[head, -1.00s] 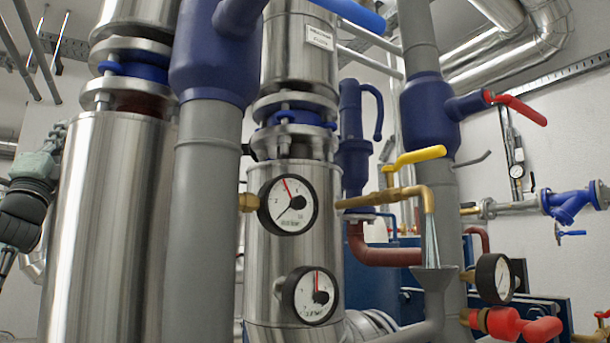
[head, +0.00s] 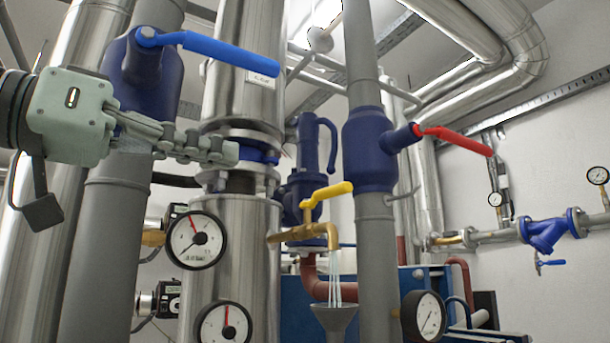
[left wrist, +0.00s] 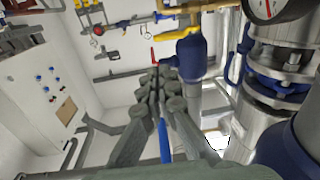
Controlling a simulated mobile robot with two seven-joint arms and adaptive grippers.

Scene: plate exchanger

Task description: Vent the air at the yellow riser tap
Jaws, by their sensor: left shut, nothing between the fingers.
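The yellow tap handle (head: 327,193) sits on a brass pipe (head: 300,233) that leaves the steel riser and bends down at its end. The handle lies roughly along the pipe, tilted up to the right. Thin streams of water (head: 336,276) fall from the spout into a grey funnel (head: 334,320). My left gripper (head: 232,153) is shut and empty. In the head view it is up and left of the tap, pointing right, in front of the steel riser. Its fingers also show in the left wrist view (left wrist: 155,78). My right gripper is not in view.
A blue lever (head: 220,53) is above my left gripper, and a red lever (head: 455,139) is right of the tap. Dial gauges (head: 196,240) are on the riser below the gripper. A grey pipe (head: 378,260) stands close right of the spout.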

